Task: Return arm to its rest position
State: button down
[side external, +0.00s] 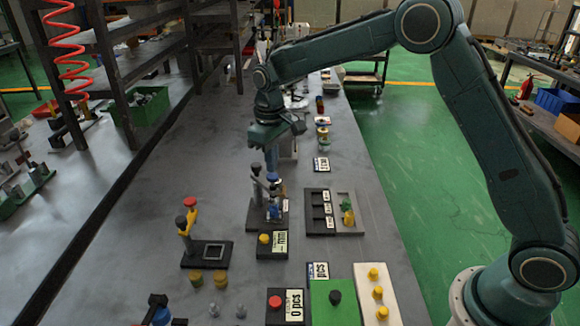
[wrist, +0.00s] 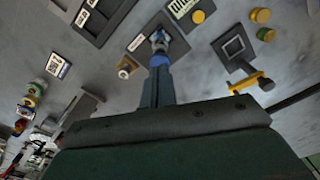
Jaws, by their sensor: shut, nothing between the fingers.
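My gripper (side external: 271,170) hangs from my teal arm above the middle of the grey bench, pointing down. Its fingers are shut and empty; they also show in the wrist view (wrist: 160,68). A blue valve part (side external: 273,208) stands on a dark base plate just below the fingertips. In the wrist view this blue part (wrist: 160,38) lies just past the fingertips. Whether the fingertips touch it I cannot tell, as the fingers overlap its near side.
A dark tray (side external: 320,228) with labelled slots lies right of the valve. A red-knobbed fixture (side external: 190,203) stands to the left. A button box (side external: 285,305) and a white panel with yellow knobs (side external: 366,285) are in front. Dark shelving (side external: 150,60) stands at the left.

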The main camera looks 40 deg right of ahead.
jog(key=shift+r, duration=0.1)
jog(key=s+d+r+m+t, duration=0.1)
jog(key=s+d+r+t, duration=0.25)
jog(key=s+r, duration=1.2)
jog(key=s+d+f+m+t, duration=0.1)
jog(key=s+d+m+t, duration=0.1)
jog(key=s, duration=1.7)
jog(key=shift+s+d+f, duration=0.2)
jog(key=shift+d, duration=0.05)
jog(key=shift+w+r, duration=0.1)
jog(key=shift+w, duration=0.05)
